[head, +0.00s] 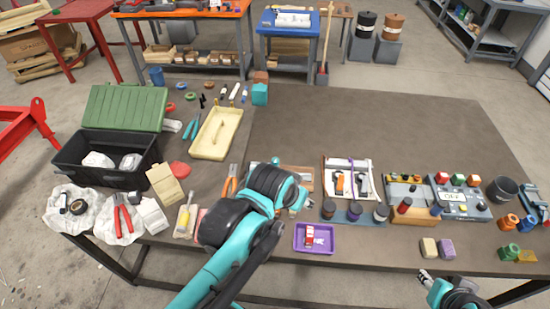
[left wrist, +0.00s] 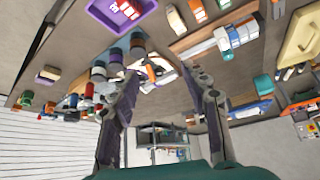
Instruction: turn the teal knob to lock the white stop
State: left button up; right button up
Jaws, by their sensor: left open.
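My left gripper (left wrist: 163,78) is open in the left wrist view, its two dark fingers apart with nothing seen held between them. In the head view my left wrist hides much of a wooden board (head: 304,180). The left wrist view shows the board (left wrist: 190,44) with a pale grey-white fixture (left wrist: 226,38) on it, above and right of the fingers. A small teal piece (left wrist: 224,4) shows near it; I cannot tell whether it is the knob. My right gripper (head: 426,278) is at the lower right, near the table's front edge, mostly cut off.
A purple tray (head: 328,247) with a red-and-white item lies in front. A white-framed board (head: 327,188) and a row of dark-capped jars (head: 354,213) stand to the right. A cream tray (head: 232,122) and orange-handled pliers (head: 232,178) are left. The table's back right (head: 400,125) is clear.

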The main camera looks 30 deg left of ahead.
pick_arm(q)
jog(key=w+a+r+n+g+p, duration=0.1)
jog(key=w+a+r+g, duration=0.1)
jog(key=w+a, duration=0.35)
jog(key=n+g+p, duration=0.2)
jog(key=g+p, duration=0.1)
jog(key=g, duration=0.1)
send_over(275, 160)
jog(key=shift+h, duration=0.3)
notch_tip(275, 160, down, 9)
jog(key=shift+f, duration=0.1)
jog(key=shift+a+f, duration=0.15)
jog(key=shift+f, duration=0.4)
notch_tip(275, 160, down, 7)
jog(key=shift+w+f+b, duration=0.1)
jog(key=shift+b, duration=1)
jog(key=shift+c, duration=0.2)
grip_shut()
